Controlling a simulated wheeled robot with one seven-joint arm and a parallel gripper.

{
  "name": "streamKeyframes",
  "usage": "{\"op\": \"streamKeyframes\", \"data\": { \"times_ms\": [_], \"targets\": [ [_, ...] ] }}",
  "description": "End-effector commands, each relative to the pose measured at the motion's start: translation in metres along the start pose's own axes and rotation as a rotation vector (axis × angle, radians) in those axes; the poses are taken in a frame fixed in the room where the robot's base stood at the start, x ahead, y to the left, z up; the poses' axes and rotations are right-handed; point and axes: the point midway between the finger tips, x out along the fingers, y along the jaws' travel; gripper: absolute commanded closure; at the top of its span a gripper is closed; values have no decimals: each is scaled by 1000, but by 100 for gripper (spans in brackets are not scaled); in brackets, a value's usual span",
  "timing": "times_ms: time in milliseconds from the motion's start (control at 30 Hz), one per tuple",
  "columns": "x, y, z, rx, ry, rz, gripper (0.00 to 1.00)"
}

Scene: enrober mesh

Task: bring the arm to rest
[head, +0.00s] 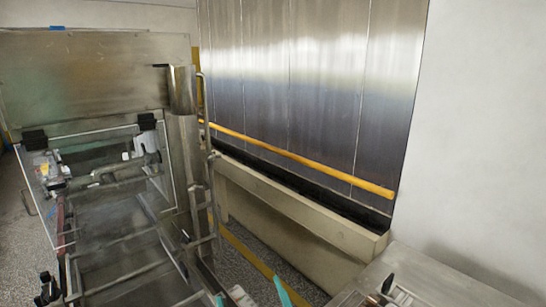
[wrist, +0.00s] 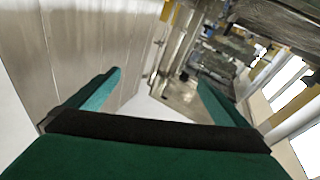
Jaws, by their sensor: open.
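My gripper (wrist: 159,79) is open, its two teal fingers wide apart with nothing between them in the wrist view. In the head view only the teal finger ends of my gripper (head: 248,288) show at the bottom edge; the rest of the arm is out of sight there. The fingers appear in front of the machine's lower right side, and I cannot tell how far they are from it.
A steel machine with a mesh bed (head: 120,255) and a clear hinged cover (head: 100,170) fills the left. A panelled steel wall (head: 300,90) with a yellow rail (head: 300,158) stands behind. A steel table (head: 430,275) is at the lower right. Speckled floor shows between.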

Motion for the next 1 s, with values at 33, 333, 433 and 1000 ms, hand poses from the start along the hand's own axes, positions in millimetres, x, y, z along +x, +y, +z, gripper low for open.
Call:
{"op": "streamKeyframes", "data": {
  "times_ms": [33,333,433,1000],
  "targets": [
    [-8,-6,12,50,-13,29,0],
    [-69,-29,76,249,-100,209,0],
    [-96,-39,97,291,-137,260,0],
    [-286,-89,160,305,-353,398,0]
  ]
}}
